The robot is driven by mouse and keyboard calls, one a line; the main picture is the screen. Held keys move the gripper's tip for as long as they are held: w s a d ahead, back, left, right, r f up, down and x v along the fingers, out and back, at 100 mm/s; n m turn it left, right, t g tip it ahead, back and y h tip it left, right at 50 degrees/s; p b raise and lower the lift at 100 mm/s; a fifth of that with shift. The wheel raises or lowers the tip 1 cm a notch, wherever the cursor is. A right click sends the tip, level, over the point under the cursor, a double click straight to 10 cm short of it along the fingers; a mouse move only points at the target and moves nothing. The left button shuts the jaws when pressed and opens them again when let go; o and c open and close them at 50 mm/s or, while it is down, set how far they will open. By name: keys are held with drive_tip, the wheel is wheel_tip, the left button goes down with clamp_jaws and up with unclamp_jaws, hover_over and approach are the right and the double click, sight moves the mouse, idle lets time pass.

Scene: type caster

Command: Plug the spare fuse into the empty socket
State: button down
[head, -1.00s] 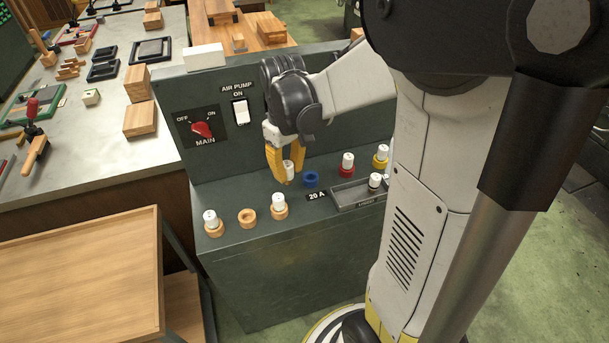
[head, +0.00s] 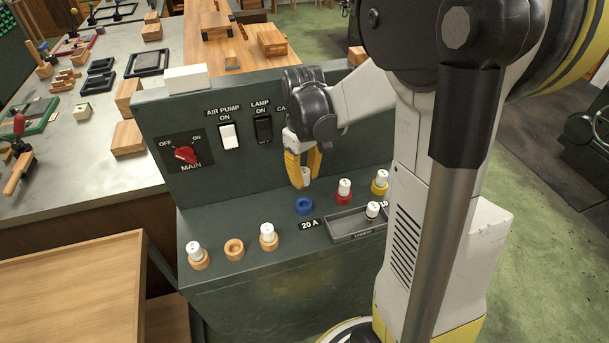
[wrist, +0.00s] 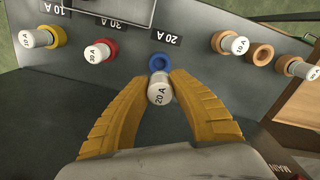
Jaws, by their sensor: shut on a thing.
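My gripper (head: 304,176) is shut on a white fuse (head: 306,178), just above the blue socket (head: 304,205) on the dark green panel. In the wrist view the yellow fingers hold the fuse (wrist: 160,90) from both sides, and its side reads 20 A. The blue socket (wrist: 161,61) shows right beyond the fuse's far end, with a 20 A label (wrist: 168,38) beside it. The socket is empty. The fuse looks apart from the socket, though the exact gap is hard to tell.
Fuses stand in the red socket (head: 344,198), the yellow socket (head: 379,188) and two orange sockets. Another orange socket (head: 234,249) is empty. A shallow tray (head: 345,234) with one fuse (head: 372,210) lies front right. Switches and a red MAIN knob (head: 185,154) are on the upright panel behind.

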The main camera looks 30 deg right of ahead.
sight(304, 170)
drive_tip(key=shift+f+b, duration=1.85)
drive_tip(key=shift+f, duration=0.75)
drive_tip(key=shift+f+b, duration=1.35)
drive_tip(key=shift+f, duration=0.3)
drive_tip(key=c, duration=1.2)
unclamp_jaws()
drive_tip(key=shift+r, duration=0.1)
drive_tip(key=shift+r, duration=0.1)
wheel_tip(304, 170, up, 12)
drive_tip(key=shift+w+f, duration=0.1)
drive_tip(key=shift+w, duration=0.05)
drive_tip(key=s+a+m+t, duration=0.2)
drive_tip(key=s+a+t, duration=0.5)
drive_tip(key=s+a, duration=0.3)
drive_tip(key=a, duration=0.3)
drive_tip(key=shift+s+a+r, duration=0.2)
drive_tip(key=shift+s+a, duration=0.05)
drive_tip(key=shift+s, duration=0.15)
